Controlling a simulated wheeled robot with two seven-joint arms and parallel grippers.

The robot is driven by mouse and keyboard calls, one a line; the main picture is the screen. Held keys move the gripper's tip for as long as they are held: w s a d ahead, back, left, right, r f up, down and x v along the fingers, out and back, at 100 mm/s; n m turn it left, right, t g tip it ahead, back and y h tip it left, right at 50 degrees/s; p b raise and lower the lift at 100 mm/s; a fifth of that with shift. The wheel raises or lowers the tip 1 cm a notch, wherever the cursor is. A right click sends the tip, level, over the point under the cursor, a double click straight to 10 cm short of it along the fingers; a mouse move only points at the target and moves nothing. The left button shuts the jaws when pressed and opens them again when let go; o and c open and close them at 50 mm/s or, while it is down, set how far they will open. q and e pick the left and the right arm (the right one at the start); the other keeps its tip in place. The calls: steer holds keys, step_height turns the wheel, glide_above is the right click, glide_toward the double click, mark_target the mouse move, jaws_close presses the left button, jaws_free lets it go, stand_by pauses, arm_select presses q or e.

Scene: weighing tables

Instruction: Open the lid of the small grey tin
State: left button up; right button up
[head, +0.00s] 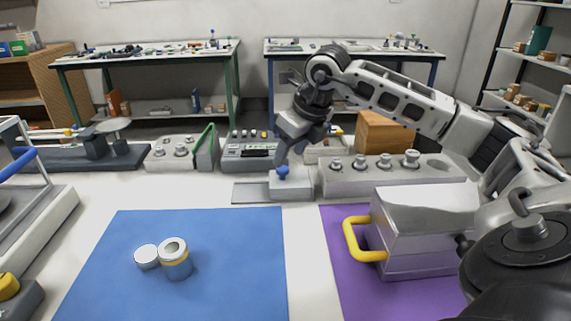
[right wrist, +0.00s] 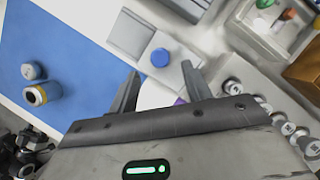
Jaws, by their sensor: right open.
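A small light-grey box-shaped tin (head: 294,190) with a blue knob (head: 282,172) stands on the white table behind the gap between the two mats. In the right wrist view the blue knob (right wrist: 160,57) sits on its pale top (right wrist: 172,78). I cannot tell whether its lid is fully closed. My right gripper (head: 293,158) points down just above the tin. Its jaws (right wrist: 160,69) are open and empty, with the knob showing between and beyond the fingertips. My left gripper is not in view.
A flat grey plate (head: 250,193) lies left of the tin. A larger grey box (head: 425,225) with a yellow handle is on the purple mat. A yellow-banded jar (head: 176,265) is on the blue mat (head: 225,290).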

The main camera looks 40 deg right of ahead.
mark_target(283, 168)
steer(key=shift+x, duration=2.15)
